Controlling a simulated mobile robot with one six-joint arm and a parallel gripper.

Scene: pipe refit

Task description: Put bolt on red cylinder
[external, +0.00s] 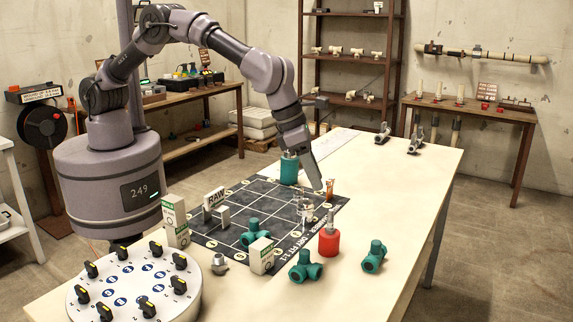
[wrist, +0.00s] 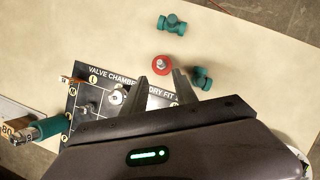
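The red cylinder (external: 329,244) stands upright on the table just off the right edge of the dark mat. A grey metal bolt (external: 330,219) stands up from its top. In the wrist view the red cylinder (wrist: 157,71) shows from above, with the bolt's round silver head (wrist: 162,63) at its middle. My gripper (external: 322,188) points down above the mat's far right part, higher than and behind the cylinder.
Teal pipe fittings (external: 305,267) (external: 374,256) lie near the red cylinder. A teal cylinder (external: 289,172) with a metal top stands behind. A copper piece (external: 330,188) and small metal parts (external: 307,213) stand on the mat (external: 228,233).

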